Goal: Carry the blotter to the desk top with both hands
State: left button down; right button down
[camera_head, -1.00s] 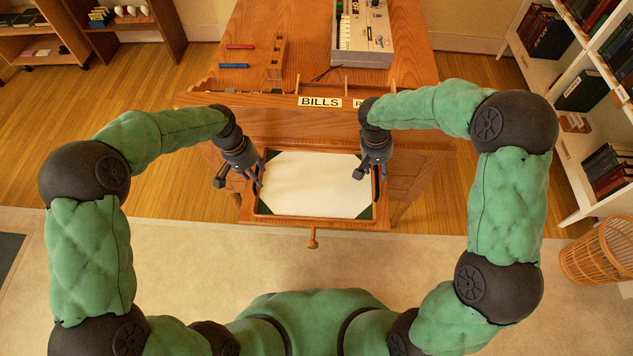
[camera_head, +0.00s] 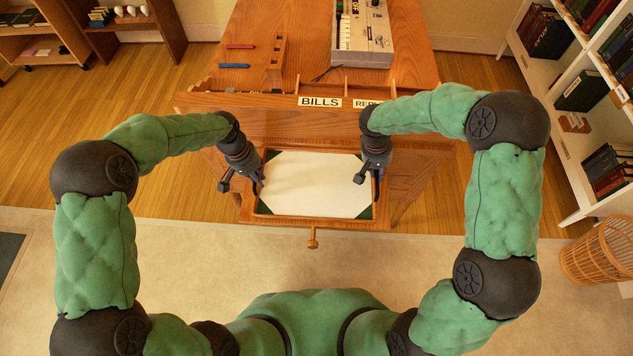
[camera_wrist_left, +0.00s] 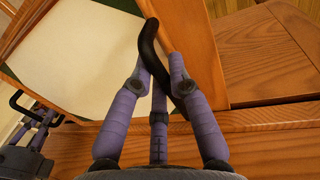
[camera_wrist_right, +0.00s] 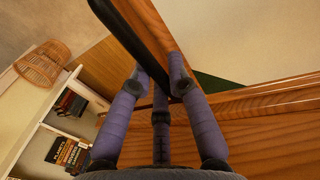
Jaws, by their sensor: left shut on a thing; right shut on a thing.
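The blotter (camera_head: 315,185) is a cream sheet with dark green corners, lying flat within a wooden surround at the desk's front. I cannot tell whether that surround is its own frame or an open drawer. My left gripper (camera_head: 258,185) is shut on a black handle (camera_wrist_left: 150,45) at the blotter's left side. My right gripper (camera_head: 367,179) is shut on a matching black handle (camera_wrist_right: 128,40) at its right side. The fingers partly hide both handles. The desk top (camera_head: 300,40) is the wooden surface behind, higher up.
On the desk top stand a keyed machine (camera_head: 362,32) at the back right, a slotted wooden block (camera_head: 277,57), a red stick (camera_head: 240,46) and a blue stick (camera_head: 234,66). A labelled ledge (camera_head: 230,100) runs along the front. Bookshelves (camera_head: 590,125) and a wicker basket (camera_head: 600,250) stand right.

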pick_arm(q)
jog(key=shift+r, duration=0.2)
pick_arm(e)
jog(key=shift+r, duration=0.2)
